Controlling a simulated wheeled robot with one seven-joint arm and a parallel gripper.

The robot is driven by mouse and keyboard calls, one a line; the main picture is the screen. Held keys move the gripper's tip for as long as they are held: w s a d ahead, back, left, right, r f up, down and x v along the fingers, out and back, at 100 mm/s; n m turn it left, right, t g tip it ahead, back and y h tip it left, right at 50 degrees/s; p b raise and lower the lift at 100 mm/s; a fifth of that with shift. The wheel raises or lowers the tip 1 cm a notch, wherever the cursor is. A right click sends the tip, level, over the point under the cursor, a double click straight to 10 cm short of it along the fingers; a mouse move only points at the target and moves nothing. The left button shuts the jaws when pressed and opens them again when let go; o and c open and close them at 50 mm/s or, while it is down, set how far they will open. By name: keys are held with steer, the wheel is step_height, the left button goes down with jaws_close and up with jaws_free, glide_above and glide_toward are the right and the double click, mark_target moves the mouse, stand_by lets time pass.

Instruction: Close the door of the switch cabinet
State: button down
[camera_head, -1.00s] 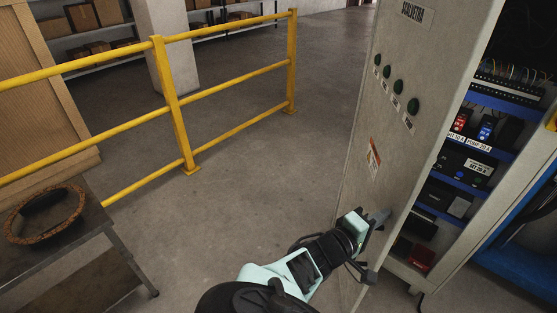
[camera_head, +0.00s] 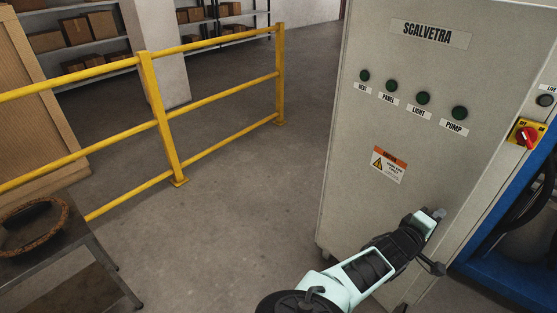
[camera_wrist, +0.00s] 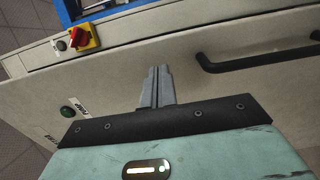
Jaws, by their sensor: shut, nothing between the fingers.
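The switch cabinet's grey door (camera_head: 400,130) carries a SCALVETRA label, several dark green round buttons and an orange warning sticker. It now hides the cabinet's inside and looks flush, or nearly so, with the cabinet front; a small gap cannot be told. My gripper (camera_head: 436,214) is in front of the lower right part of the door, close to its face. In the wrist view my gripper (camera_wrist: 156,87) is shut and empty, its fingers pointing at the door (camera_wrist: 215,90). A black bar handle (camera_wrist: 258,60) is on the door to the right of the fingers.
A red and yellow rotary switch (camera_head: 526,134) sits on the cabinet's frame right of the door. A blue structure (camera_head: 500,250) stands at the right. Yellow railing (camera_head: 165,120) and a table with a brown ring (camera_head: 35,225) are at the left. Floor between is clear.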

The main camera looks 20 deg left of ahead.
stand_by(0.4)
steer(key=b+v, duration=0.2)
steer(key=v, duration=1)
steer(key=s+d+f+m+g+y+b, duration=0.25)
steer(key=d+f+m+g, duration=0.45)
steer(key=g, duration=0.4)
steer(key=w+r+m+y+b, duration=0.1)
steer(key=w+r+m+y, duration=0.6)
steer(key=w+r, duration=0.15)
steer(key=w+d+f+b, duration=0.1)
steer(key=w+d+f, duration=0.2)
steer(key=w+f, duration=0.4)
steer(key=shift+w+f+t, duration=0.3)
steer(key=shift+f+t, duration=0.1)
steer(key=shift+f, duration=0.95)
